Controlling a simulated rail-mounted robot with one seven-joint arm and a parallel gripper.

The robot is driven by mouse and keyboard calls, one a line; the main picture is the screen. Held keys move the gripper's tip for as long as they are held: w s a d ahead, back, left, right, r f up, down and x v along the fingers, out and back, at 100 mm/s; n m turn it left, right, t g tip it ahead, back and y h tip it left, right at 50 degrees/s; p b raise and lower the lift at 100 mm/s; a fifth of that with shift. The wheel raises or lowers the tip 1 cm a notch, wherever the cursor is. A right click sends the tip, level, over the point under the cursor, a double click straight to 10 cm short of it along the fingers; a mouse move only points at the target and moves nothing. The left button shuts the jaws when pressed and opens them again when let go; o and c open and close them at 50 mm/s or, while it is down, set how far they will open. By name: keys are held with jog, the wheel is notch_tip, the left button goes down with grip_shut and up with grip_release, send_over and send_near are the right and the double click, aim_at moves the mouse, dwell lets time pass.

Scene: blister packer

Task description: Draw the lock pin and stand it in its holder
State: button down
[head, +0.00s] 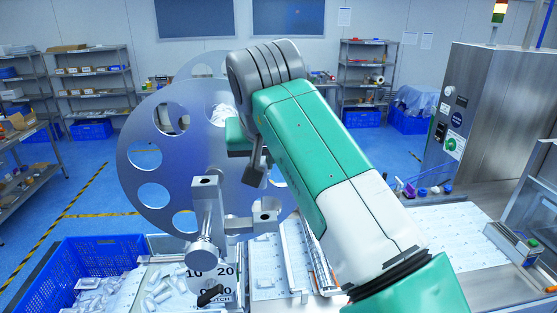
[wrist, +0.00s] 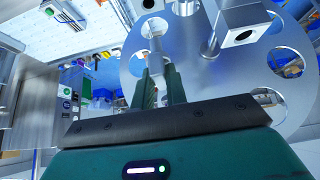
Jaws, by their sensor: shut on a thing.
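My gripper (wrist: 160,75) points at the big metal disc, its two green fingers close together. They are shut on a slim grey pin (wrist: 157,50), which shows between and beyond the fingertips in the wrist view. Whether its far end is in a hole or free of the disc, I cannot tell. In the head view the fingers and pin are mostly hidden by my wrist. A metal block with a dark hole (head: 205,183) stands in front of the disc, and a similar block (head: 266,213) is to its right. Which one is the pin's holder is not clear.
The large disc (head: 150,190) with round holes stands behind the blocks. A blue crate (head: 50,262) is at the front left. A panel marked with numbers (head: 215,282) and a black-gripped handle (head: 210,295) sit below the blocks. A steel cabinet (head: 470,130) stands right.

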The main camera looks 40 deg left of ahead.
aim_at(264, 187)
jog(key=shift+r+p, duration=0.2)
jog(key=shift+p, duration=0.3)
notch_tip(264, 187, down, 6)
jog(key=b, duration=0.3)
jog(key=shift+f, duration=0.1)
jog(key=shift+p, duration=0.85)
dwell(1.0)
jog(key=shift+f+b, duration=1.05)
jog(key=shift+f, duration=0.95)
jog(key=c, duration=1.3)
grip_release()
jog(key=shift+c, duration=0.2)
jog(key=shift+d, duration=0.1)
jog(key=b+v, duration=0.1)
jog(key=v, duration=0.6)
jog(key=shift+d+r, duration=0.15)
jog(key=shift+r, duration=0.15)
